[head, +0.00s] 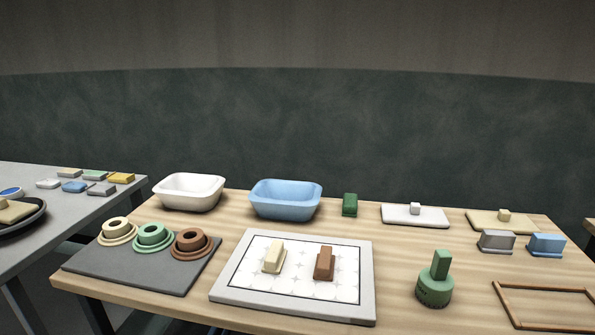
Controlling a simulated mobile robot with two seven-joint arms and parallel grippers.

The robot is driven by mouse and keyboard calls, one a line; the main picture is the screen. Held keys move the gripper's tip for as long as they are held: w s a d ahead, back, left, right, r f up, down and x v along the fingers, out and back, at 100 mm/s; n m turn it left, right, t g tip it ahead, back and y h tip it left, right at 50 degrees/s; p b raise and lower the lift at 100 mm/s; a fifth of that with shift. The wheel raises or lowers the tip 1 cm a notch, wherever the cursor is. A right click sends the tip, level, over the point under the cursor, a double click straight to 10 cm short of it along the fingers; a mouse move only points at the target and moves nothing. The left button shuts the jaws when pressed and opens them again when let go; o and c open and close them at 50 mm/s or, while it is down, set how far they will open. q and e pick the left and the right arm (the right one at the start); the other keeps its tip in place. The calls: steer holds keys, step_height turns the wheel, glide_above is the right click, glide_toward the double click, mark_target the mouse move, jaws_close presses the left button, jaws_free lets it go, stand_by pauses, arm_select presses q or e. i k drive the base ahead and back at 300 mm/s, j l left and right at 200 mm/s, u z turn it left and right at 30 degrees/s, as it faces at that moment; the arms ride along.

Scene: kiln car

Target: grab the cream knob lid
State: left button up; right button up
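The cream knob lid (484,223) is a flat cream slab with a small block-like knob on top. It lies flat at the back right of the wooden table (390,275) in the head view. A similar white knob lid (396,214) lies to its left, apart from it. Neither of my grippers shows in the head view, so their state cannot be seen.
A grey block (496,241) and a blue block (546,245) stand just in front of the cream lid. A green stamp-like piece (434,287), a wooden frame (508,303), a patterned board (228,287) and two basins (188,191) share the table.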

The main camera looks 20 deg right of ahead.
mark_target(503, 221)
steer(key=z, duration=1.9)
steer(key=i+l, duration=0.1)
steer(key=l, duration=0.2)
steer(key=i+l, duration=0.1)
steer(key=l, duration=0.2)
steer(key=i+l, duration=0.1)
steer(key=l, duration=0.25)
steer(key=l+u, duration=0.1)
steer(key=u, duration=0.25)
steer(key=l+u, duration=0.15)
steer(key=u, duration=0.2)
steer(key=l+u, duration=0.15)
steer(key=u, duration=0.15)
